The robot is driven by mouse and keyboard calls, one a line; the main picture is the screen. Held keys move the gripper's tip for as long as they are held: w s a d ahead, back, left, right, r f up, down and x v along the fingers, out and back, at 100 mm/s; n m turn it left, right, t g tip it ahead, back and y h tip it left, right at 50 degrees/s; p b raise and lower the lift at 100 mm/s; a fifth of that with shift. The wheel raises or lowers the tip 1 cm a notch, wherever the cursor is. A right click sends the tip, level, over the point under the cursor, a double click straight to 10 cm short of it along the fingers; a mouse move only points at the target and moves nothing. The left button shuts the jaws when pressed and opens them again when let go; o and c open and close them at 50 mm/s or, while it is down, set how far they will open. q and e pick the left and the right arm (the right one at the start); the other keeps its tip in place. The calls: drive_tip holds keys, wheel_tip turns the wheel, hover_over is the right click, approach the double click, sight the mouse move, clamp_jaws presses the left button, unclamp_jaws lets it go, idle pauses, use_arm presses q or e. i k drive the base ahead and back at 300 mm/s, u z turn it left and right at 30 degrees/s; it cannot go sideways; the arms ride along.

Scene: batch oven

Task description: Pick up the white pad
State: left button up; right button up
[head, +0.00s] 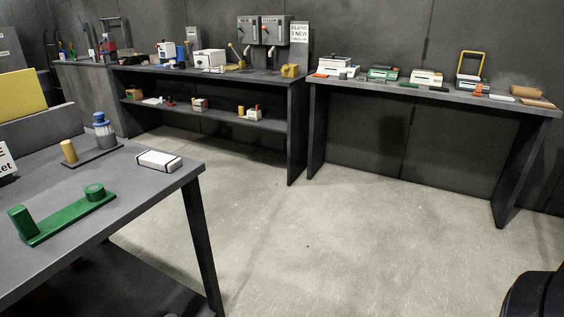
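Two white things could be the white pad, and I cannot tell which is meant. A small flat white piece (502,98) lies on the right bench, near its front edge, between an orange item and a brown block. A thicker white block with black edges (159,161) lies near the right corner of the near left table. Both are apart from any gripper. Neither of my grippers is in view.
The near table (150,209) also holds a green fixture (68,219) and a blue-and-grey cylinder. The right bench (420,93) carries several devices, including one with a yellow handle (471,67). A shelved bench (215,76) stands at the back. The concrete floor (330,235) between is clear.

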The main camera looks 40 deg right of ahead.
sight(163, 162)
drive_tip(key=u, duration=0.05)
drive_tip(key=i, duration=1.2)
drive_tip(key=u, duration=2.85)
drive_tip(key=k, duration=1.2)
drive_tip(key=z, duration=0.8)
